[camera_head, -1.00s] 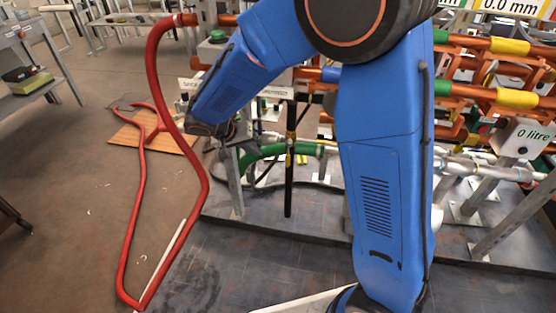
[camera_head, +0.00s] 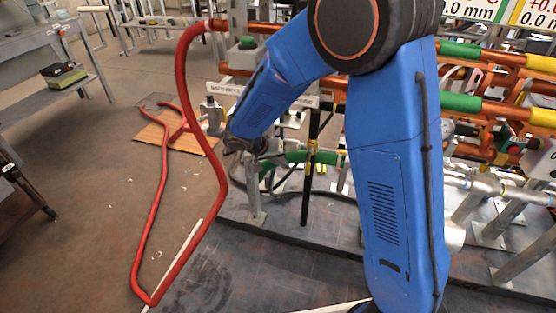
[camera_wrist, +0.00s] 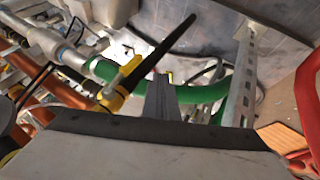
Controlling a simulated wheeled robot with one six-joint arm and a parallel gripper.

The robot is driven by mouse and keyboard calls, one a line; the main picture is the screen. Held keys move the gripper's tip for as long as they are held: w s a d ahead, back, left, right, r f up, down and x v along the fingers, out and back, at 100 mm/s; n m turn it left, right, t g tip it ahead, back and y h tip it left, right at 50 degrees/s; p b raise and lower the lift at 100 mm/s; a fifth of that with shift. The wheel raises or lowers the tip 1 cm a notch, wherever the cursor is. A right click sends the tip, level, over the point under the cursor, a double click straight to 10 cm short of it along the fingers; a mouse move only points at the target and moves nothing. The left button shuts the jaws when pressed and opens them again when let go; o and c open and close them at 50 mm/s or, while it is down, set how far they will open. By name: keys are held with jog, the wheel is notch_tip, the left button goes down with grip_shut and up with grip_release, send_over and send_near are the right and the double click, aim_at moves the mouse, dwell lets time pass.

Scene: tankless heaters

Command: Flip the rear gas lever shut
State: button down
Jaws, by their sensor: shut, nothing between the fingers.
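A yellow fitting (camera_wrist: 122,78) sits on a black rod beside a green pipe in the wrist view; I take it for the gas lever's place, but cannot tell whether it is the rear lever. The same upright black rod (camera_head: 307,180) with a yellow collar (camera_head: 312,146) shows in the head view. My gripper (camera_wrist: 163,92) is shut and empty, its fingers pointing toward the green pipe (camera_wrist: 207,92), just right of the yellow fitting. Whether the fingers touch anything is unclear. In the head view my wrist is left of the rod and hides the fingers.
A grey metal post (camera_wrist: 243,75) stands right of my fingers. A red hose (camera_head: 187,95) hangs in front left and loops over the floor. Orange and silver pipes (camera_head: 480,185) fill the right. Open floor (camera_head: 85,220) lies at left.

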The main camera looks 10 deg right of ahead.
aim_at(309, 162)
jog(key=d+f, duration=0.3)
jog(key=d, duration=0.3)
jog(key=shift+w, duration=0.1)
dwell(0.4)
